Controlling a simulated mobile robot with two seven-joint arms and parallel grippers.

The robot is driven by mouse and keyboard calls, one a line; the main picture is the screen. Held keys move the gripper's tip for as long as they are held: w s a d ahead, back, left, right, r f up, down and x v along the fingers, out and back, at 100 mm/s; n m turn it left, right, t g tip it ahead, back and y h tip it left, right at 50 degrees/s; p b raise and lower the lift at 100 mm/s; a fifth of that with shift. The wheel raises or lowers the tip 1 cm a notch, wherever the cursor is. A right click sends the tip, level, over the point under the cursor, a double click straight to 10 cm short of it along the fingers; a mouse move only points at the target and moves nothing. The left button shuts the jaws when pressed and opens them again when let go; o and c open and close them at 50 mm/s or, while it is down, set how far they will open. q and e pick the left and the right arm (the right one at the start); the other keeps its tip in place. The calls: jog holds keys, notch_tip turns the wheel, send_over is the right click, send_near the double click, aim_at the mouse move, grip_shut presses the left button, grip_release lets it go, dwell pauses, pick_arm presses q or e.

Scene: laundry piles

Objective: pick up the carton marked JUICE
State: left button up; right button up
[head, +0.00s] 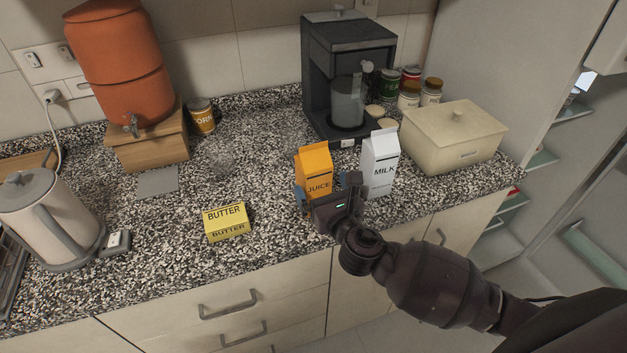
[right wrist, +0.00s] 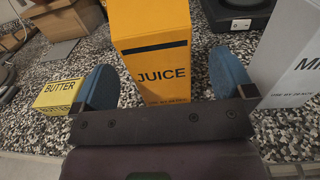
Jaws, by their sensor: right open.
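The orange carton marked JUICE (head: 314,168) stands upright on the speckled counter, left of the white MILK carton (head: 380,160). My right gripper (head: 328,190) is at the front of the juice carton and hides its lower part in the head view. In the right wrist view the juice carton (right wrist: 153,50) rises between the two blue fingertips (right wrist: 165,85). The fingers are open, one on each side, with a gap on the right; any contact on the left cannot be told. The milk carton also shows at the right edge there (right wrist: 290,55). My left gripper is not in view.
A yellow BUTTER box (head: 227,221) lies to the left, and it shows in the right wrist view too (right wrist: 60,94). A coffee machine (head: 345,75) stands behind the cartons, a cream bread box (head: 455,137) to the right. The counter between butter and juice is clear.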

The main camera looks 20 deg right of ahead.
aim_at(313, 170)
jog(key=shift+w+a+r, duration=0.15)
jog(key=shift+w, duration=1.15)
jog(key=shift+w+a+r, duration=0.1)
jog(key=shift+w+a, duration=0.05)
jog(key=shift+w, duration=1.1)
jog(key=shift+r, duration=0.1)
jog(key=c, duration=1.4)
